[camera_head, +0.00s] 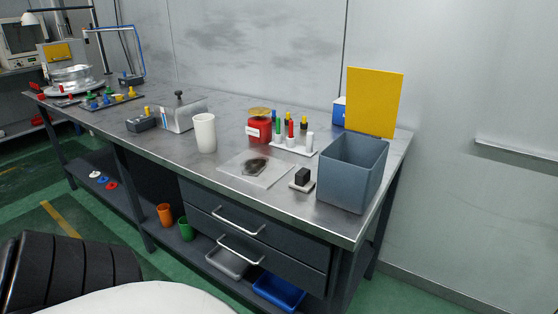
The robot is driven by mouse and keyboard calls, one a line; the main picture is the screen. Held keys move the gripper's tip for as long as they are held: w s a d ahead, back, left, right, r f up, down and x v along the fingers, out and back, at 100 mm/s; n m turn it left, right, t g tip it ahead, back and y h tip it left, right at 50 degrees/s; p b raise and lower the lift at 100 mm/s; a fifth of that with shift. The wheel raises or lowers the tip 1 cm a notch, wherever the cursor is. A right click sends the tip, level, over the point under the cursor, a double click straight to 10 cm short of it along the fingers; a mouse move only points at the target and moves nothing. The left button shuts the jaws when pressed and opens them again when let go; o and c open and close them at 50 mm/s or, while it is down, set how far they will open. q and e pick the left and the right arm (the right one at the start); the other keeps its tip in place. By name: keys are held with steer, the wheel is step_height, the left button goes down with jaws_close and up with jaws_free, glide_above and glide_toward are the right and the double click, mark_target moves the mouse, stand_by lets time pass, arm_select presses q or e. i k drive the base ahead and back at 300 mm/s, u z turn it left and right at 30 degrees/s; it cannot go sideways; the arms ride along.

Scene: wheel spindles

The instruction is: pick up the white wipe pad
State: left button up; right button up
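A small pad with a pale, whitish base (296,185) and a black block (302,176) on top lies on the metal workbench (220,172), just left of the grey bin. It looks like the white wipe pad. To its left lies a flat pale sheet (234,169) with a dark smudge (256,165) on it. The pad and sheet look close but apart. Neither of my grippers is in view.
An open grey bin (345,180) stands at the bench's right end, before an upright yellow panel (374,102). A white cup (204,133), red container (259,130) and marker rack (292,148) stand behind. Drawers (255,222) are below. The front edge is clear.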

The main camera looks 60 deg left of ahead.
mark_target(302, 183)
steer(key=k, duration=0.7)
steer(key=u, duration=1.8)
steer(key=i, duration=0.45)
